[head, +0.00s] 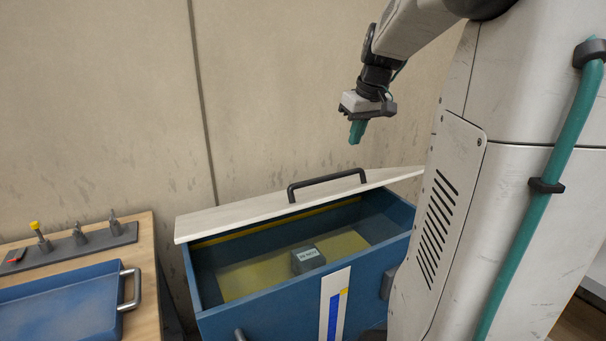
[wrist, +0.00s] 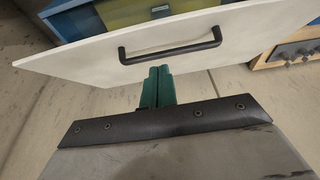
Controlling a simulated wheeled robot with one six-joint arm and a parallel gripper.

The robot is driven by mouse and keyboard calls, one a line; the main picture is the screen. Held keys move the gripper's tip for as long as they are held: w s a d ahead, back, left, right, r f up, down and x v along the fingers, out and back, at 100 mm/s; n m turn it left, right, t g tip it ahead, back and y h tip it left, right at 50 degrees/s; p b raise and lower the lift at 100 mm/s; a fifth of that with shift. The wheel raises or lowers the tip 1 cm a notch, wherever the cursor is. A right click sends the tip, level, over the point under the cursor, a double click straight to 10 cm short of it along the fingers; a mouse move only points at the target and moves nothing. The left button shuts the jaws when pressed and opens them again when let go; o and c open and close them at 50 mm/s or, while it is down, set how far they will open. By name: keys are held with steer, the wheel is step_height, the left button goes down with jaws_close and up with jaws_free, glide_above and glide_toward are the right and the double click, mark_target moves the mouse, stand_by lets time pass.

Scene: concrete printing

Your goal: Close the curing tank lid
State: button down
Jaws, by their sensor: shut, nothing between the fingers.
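The curing tank (head: 275,315) is a blue box with yellowish liquid and a grey block (head: 308,261) with a label inside. Its white lid (head: 240,218) stands raised and tilted along the tank's back edge, so the tank is open. A black bar handle (head: 327,184) is on the lid. My gripper (head: 356,132) is above the lid, up and right of the handle in the head view, and apart from it. In the wrist view the green fingers (wrist: 157,88) are together and empty, just below the handle (wrist: 170,52) in the picture. The lid (wrist: 90,60) fills the upper part there.
A wooden bench (head: 147,287) stands left of the tank, with a blue tray (head: 62,305) and a grey rack (head: 82,243) of small tools. A concrete wall (head: 100,110) is close behind the lid. The air around my gripper is clear.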

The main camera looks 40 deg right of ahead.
steer(key=d, duration=0.4)
glide_above(355, 188)
step_height(355, 188, down, 9)
steer(key=shift+d+r, duration=0.1)
steer(key=shift+r, duration=0.05)
steer(key=f, duration=0.1)
steer(key=s+f, duration=0.1)
steer(key=f, duration=0.1)
steer(key=shift+f, duration=0.2)
steer(key=shift+s+a+f, duration=0.15)
steer(key=shift+a+f, duration=0.05)
steer(key=shift+f, duration=0.3)
